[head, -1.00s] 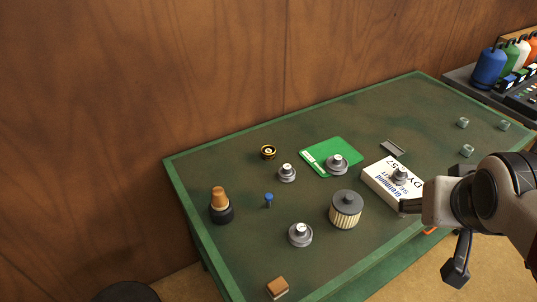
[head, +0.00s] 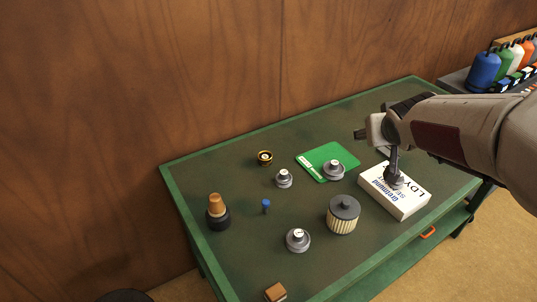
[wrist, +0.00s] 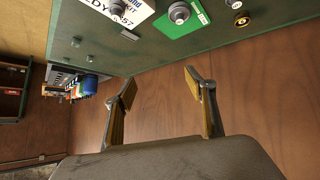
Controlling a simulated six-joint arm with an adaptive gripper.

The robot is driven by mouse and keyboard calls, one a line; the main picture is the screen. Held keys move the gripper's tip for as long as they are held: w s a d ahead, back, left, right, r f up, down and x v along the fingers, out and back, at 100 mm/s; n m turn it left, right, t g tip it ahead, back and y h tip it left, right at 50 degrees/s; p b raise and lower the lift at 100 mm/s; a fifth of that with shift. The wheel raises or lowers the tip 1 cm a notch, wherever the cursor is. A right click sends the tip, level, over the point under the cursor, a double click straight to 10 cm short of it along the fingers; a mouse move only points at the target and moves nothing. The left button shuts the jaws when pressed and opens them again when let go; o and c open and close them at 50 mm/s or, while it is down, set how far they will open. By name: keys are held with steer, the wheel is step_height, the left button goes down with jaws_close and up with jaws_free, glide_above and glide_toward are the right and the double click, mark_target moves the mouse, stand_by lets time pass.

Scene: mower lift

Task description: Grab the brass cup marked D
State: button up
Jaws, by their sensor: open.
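A small round brass and black cup (head: 265,158) stands at the back left of the green table, left of the green card. It also shows near the top right of the wrist view (wrist: 242,19). I cannot read its marking. My gripper (head: 376,148) is open and empty, raised above the table near the white box, well to the right of the brass cup. In the wrist view its two fingers (wrist: 161,86) are spread wide with only the wood wall behind them.
A ribbed filter (head: 342,215), blue peg (head: 266,206) and orange-topped piece (head: 217,210) stand left and front. Bottles (head: 485,70) stand at far right.

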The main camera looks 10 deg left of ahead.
steer(key=w+a+f+n+y, duration=0.1)
steer(key=w+a+f+y, duration=0.1)
steer(key=w+a+f, duration=0.5)
steer(key=n+g+y, duration=0.1)
steer(key=n+y, duration=0.4)
steer(key=y, duration=0.1)
glide_toward(268, 160)
steer(key=x, duration=0.5)
steer(key=shift+s, duration=0.15)
steer(key=shift+f, duration=0.1)
steer(key=shift+x, duration=1.25)
steer(key=shift+a, duration=0.1)
